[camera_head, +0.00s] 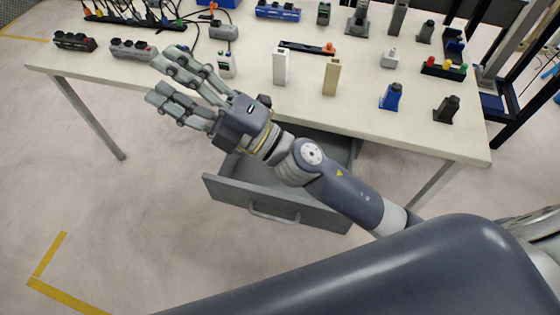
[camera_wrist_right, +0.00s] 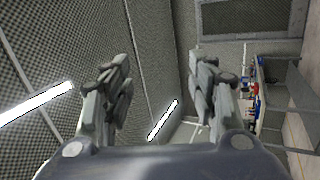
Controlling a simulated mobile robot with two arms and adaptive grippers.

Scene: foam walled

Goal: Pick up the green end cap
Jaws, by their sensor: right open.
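I cannot make out a clear green end cap. A small dark grey-green block (camera_head: 323,13) stands at the back of the table. My right gripper (camera_head: 163,76) is open and empty over the front left edge of the table, its fingers pointing left. It also shows in the wrist view (camera_wrist_right: 160,85) with its fingers apart and nothing between them. My left gripper is in neither view.
A grey drawer (camera_head: 270,205) stands open below the table's front edge. Upright white (camera_head: 280,68) and tan (camera_head: 331,77) blocks stand near the middle. A blue block (camera_head: 391,97) and a black block (camera_head: 446,109) stand at the right. Power strips and cables lie at the back left.

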